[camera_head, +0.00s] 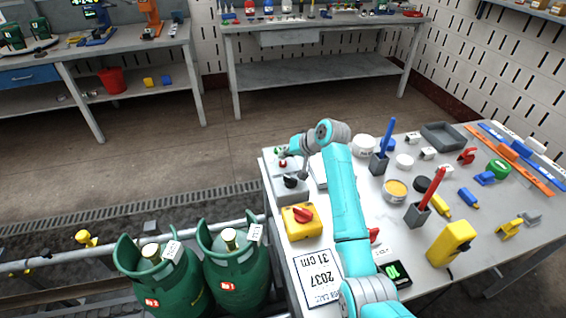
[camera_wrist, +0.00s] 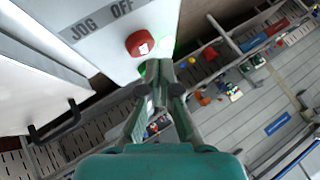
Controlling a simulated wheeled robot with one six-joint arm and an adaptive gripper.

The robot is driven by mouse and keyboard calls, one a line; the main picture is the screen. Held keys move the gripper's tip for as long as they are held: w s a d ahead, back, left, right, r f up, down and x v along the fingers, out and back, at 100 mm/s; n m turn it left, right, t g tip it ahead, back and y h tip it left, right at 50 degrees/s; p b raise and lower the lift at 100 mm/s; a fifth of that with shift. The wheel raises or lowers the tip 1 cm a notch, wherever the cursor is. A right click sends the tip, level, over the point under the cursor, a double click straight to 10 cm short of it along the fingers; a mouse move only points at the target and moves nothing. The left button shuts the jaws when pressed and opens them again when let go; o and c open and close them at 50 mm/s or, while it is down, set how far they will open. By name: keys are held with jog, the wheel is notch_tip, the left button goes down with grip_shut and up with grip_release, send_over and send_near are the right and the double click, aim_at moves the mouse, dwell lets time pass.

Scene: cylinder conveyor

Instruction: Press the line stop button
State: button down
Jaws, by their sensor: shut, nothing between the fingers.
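A red push button (camera_wrist: 140,43) with a small white mark sits on a pale control box (camera_wrist: 100,20) in the wrist view. Grey labels on the box read JOG and OFF. My gripper (camera_wrist: 158,68) is shut and empty, its fingertips beside the button at its lower right in that view. I cannot tell whether they touch the box. A green glow shows just past the fingertips.
A black knob (camera_head: 290,182) on a grey box and a yellow box (camera_head: 302,222) with a red rotary switch stand nearer on the table. Green gas cylinders (camera_head: 238,270) stand on the conveyor at the left. Pen holders, tapes and tools crowd the table's right side.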

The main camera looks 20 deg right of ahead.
aim_at(285, 163)
jog(key=shift+f, duration=0.15)
jog(key=shift+f, duration=0.3)
jog(key=shift+f, duration=0.45)
dwell(1.1)
jog(key=shift+r, duration=0.9)
jog(key=shift+r, duration=0.1)
jog(key=shift+r, duration=2.4)
jog(key=shift+s, duration=0.1)
